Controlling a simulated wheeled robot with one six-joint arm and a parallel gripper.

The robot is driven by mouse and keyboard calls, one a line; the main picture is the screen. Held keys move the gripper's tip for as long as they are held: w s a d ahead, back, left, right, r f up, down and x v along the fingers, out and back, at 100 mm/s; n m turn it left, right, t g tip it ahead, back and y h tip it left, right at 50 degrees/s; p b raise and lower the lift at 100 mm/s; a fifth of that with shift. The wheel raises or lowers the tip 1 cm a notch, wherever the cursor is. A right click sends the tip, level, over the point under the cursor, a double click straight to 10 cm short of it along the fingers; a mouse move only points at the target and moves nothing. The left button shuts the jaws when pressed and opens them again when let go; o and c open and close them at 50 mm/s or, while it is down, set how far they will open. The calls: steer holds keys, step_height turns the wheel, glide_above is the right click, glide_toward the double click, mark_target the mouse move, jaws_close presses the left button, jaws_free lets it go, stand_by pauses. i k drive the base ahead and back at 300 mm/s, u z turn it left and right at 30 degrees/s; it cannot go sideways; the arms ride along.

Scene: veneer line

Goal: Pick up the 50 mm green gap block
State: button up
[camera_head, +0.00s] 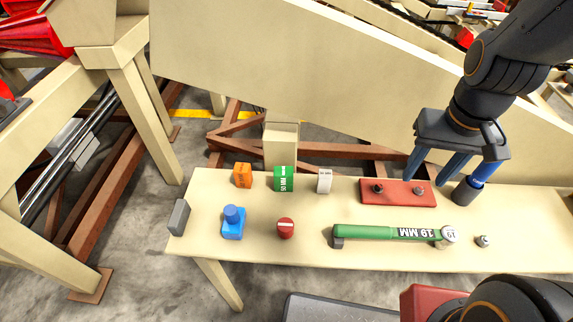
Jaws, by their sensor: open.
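The green block (284,179) marked 50 MM stands near the back edge of the cream table, between an orange block (242,175) on its left and a white block (325,180) on its right. Its top and labelled front are in clear view. My gripper (440,183) is open, with blue fingers pointing down, over the right part of the table near the red plate. It is well to the right of the green block and holds nothing that I can see.
The cream table (300,254) also bears a blue knobbed piece (233,224), a red round knob (285,228), a grey block (179,217), a green 19 MM wrench (385,233), a small nut (482,241), a dark cylinder (466,192) and a red plate (385,198) with two bolts. A large cream panel (330,75) rises behind.

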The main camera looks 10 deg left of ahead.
mark_target(283, 177)
steer(key=u, duration=2.45)
steer(key=k, duration=0.7)
steer(key=z, duration=0.45)
steer(key=i, duration=0.5)
